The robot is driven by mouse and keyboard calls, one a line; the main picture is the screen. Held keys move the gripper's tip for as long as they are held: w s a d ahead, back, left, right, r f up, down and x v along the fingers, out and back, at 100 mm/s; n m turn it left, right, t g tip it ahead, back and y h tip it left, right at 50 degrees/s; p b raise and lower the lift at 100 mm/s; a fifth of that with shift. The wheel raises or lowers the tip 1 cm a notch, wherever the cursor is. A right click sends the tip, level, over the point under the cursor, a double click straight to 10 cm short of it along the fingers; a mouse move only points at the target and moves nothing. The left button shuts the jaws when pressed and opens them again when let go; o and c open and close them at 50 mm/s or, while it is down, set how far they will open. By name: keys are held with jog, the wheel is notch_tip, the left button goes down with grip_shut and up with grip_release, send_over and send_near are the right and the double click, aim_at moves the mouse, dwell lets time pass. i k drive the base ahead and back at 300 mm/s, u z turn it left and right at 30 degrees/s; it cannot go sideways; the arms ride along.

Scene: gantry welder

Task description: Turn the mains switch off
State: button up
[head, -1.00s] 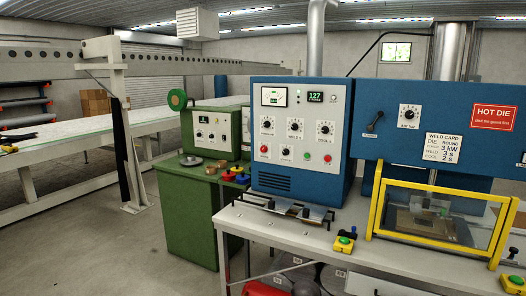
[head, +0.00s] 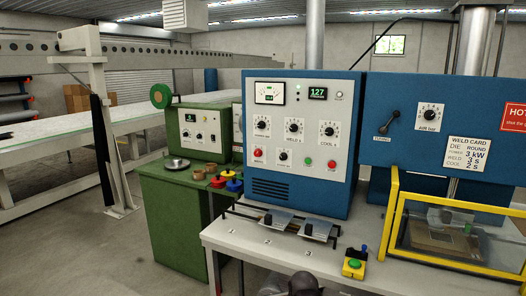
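The blue welder cabinet (head: 301,140) stands on the bench, with a light grey control panel (head: 297,127) facing me. A red control (head: 257,153) sits at the lower left of the panel; its small label looks like MAINS but is hard to read. Beside it are a small black knob (head: 283,155), a green button (head: 308,162) and a red button (head: 331,165). The display (head: 317,93) is lit and reads 127. I cannot make out my gripper; only a dark rounded shape shows at the bottom edge.
The bench top (head: 240,239) carries a black rack with metal plates (head: 290,224) below the panel. A yellow button box (head: 354,264) stands at its front edge. A yellow-framed guard (head: 450,235) is at the right. A green machine cabinet (head: 175,215) stands to the left.

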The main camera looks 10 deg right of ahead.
aim_at(258, 152)
jog(key=i, duration=0.95)
jog(key=u, duration=0.05)
